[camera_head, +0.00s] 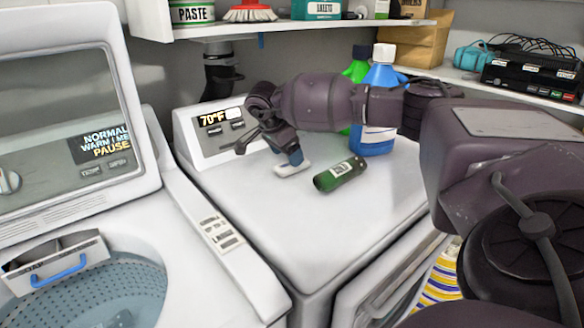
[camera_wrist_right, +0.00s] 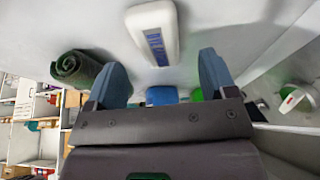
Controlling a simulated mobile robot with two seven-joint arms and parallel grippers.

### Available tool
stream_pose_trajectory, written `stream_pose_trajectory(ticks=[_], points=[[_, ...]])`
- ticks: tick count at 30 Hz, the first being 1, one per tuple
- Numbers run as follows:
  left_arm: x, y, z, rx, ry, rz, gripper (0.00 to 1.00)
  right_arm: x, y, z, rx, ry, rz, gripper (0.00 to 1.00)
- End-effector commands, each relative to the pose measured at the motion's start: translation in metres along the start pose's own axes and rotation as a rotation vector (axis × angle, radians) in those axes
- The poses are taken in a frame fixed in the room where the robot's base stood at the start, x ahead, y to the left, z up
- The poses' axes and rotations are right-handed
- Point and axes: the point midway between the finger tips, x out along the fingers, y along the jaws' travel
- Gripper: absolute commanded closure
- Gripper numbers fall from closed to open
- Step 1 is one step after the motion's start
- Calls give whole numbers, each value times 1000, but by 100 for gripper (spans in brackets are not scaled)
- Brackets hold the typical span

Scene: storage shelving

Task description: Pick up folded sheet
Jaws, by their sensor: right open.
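A small white folded-looking item, apparently the folded sheet (camera_head: 293,169), lies on the white dryer top (camera_head: 345,215). In the right wrist view, the white item (camera_wrist_right: 142,22) has a blue printed label and lies just ahead of the fingers. My right gripper (camera_head: 272,148) is over the dryer, close to the white item; it also shows in the wrist view (camera_wrist_right: 162,68). Its blue-tipped fingers are apart, with nothing held between them. Contact with the item cannot be told. My left gripper is not in view.
A dark green roll with a pale label (camera_head: 340,174) lies right of the white item. A blue bottle (camera_head: 378,137) and a green bottle (camera_head: 355,70) stand behind my right arm. A washer with raised lid (camera_head: 58,90) is left. A shelf (camera_head: 180,33) hangs above.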

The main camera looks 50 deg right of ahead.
Motion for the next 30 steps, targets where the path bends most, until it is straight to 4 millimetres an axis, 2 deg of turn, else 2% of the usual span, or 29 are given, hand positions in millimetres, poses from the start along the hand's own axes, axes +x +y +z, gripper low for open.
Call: stream_pose_trajectory(ticks=[3,7,23,30], points=[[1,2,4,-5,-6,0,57,20,2,0,-1,2,5,22],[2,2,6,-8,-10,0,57,34,2,0,-1,2,5,22],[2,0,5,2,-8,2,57,37,2,1,-1,0,2,22],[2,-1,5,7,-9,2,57,37,2,1,0,0,2,58]])
